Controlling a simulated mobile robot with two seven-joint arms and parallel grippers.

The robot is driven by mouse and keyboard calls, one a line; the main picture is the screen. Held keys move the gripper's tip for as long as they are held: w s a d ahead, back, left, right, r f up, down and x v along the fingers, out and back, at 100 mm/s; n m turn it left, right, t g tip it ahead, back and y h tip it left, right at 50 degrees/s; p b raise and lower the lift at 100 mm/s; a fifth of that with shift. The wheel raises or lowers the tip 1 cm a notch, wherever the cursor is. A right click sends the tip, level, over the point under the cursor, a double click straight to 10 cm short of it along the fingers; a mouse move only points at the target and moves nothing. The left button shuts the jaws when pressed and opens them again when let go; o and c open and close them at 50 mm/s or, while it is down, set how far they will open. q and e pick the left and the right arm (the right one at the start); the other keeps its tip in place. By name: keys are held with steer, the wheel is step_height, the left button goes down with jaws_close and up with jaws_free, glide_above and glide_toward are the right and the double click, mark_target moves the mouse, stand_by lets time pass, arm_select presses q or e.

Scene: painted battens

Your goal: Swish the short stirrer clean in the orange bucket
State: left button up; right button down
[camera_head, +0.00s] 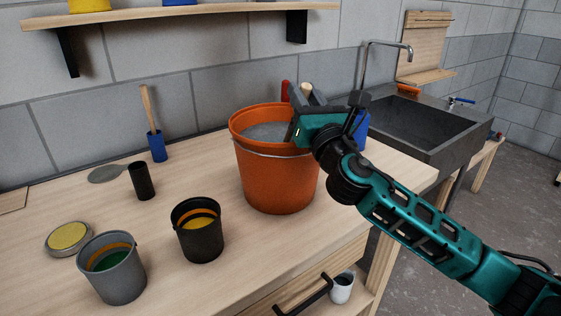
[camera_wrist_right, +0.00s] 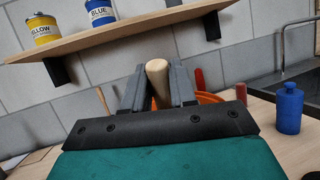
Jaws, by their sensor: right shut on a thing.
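The orange bucket (camera_head: 275,180) stands on the wooden bench with greyish liquid inside. My right gripper (camera_head: 304,108) is over the bucket's right rim, its fingers shut on a pale wooden handle, which I take to be the short stirrer (camera_wrist_right: 157,78). In the right wrist view the handle's rounded end stands up between the grey fingers. The stirrer's lower part is hidden, so I cannot tell whether it is in the liquid. The bucket's orange rim (camera_wrist_right: 207,97) shows behind the fingers in that view. My left gripper is not in view.
A black pot with yellow paint (camera_head: 197,240) and a grey pot with green paint (camera_head: 114,275) stand at the front left. A blue bottle (camera_wrist_right: 288,108) stands right of the bucket, beside the dark sink (camera_head: 430,120). A shelf (camera_head: 180,12) runs above.

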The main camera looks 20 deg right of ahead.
steer(key=shift+s+d+r+p, duration=0.1)
steer(key=shift+s+r+p, duration=0.15)
steer(key=shift+r+p, duration=0.45)
steer(key=shift+s+d+r+p, duration=0.1)
steer(key=shift+s+r+p, duration=0.1)
steer(key=shift+r+p, duration=0.5)
step_height(320, 180, up, 7)
steer(key=s+d, duration=0.1)
steer(key=s, duration=0.2)
steer(key=shift+p, duration=0.4)
steer(key=shift+f, duration=0.1)
step_height(320, 180, up, 5)
stand_by(1.0)
